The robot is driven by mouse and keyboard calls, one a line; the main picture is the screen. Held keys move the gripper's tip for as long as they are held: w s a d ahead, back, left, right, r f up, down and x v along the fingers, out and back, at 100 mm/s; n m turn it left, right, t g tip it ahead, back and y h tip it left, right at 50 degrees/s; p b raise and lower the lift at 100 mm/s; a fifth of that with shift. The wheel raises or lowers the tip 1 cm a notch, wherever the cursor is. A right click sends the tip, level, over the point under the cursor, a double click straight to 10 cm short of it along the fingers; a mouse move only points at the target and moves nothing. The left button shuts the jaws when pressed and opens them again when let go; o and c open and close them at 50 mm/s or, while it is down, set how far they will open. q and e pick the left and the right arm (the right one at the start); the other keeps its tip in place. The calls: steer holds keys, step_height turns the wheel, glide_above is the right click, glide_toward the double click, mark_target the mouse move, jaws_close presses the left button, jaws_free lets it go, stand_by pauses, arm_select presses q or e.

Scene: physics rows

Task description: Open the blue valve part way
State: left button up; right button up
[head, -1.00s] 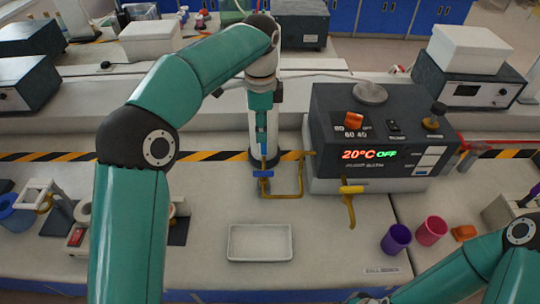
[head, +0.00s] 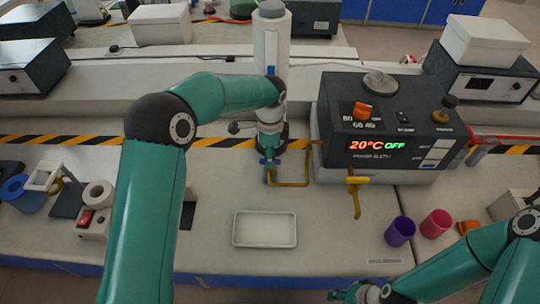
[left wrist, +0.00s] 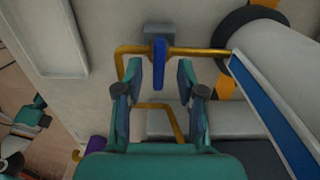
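The blue valve (head: 268,161) has a small blue handle on a brass pipe left of the dark bath unit. In the left wrist view the blue handle (left wrist: 159,62) is a narrow bar seen lengthwise, with the brass pipe (left wrist: 205,51) running to both sides. My left gripper (left wrist: 160,78) is open, one finger on each side of the handle, with visible gaps. In the head view the left gripper (head: 269,146) points down just above the valve and its fingers are hard to make out. My right gripper (head: 345,295) is at the bottom edge, partly cut off.
The bath unit (head: 385,125) reads 20°C OFF. A white column (head: 271,45) stands behind the valve. A white tray (head: 264,243) lies in front. Purple (head: 399,231) and pink (head: 436,223) cups are at right.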

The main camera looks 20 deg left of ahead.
arm_select(q)
steer(key=shift+f, duration=0.55)
jaws_close()
steer(key=shift+n, duration=0.3)
steer(key=n+b, duration=0.2)
steer(key=n, duration=0.1)
steer(key=n+b, duration=0.1)
steer(key=n, duration=0.4)
steer(key=shift+r, duration=0.1)
steer(key=shift+n, duration=0.3)
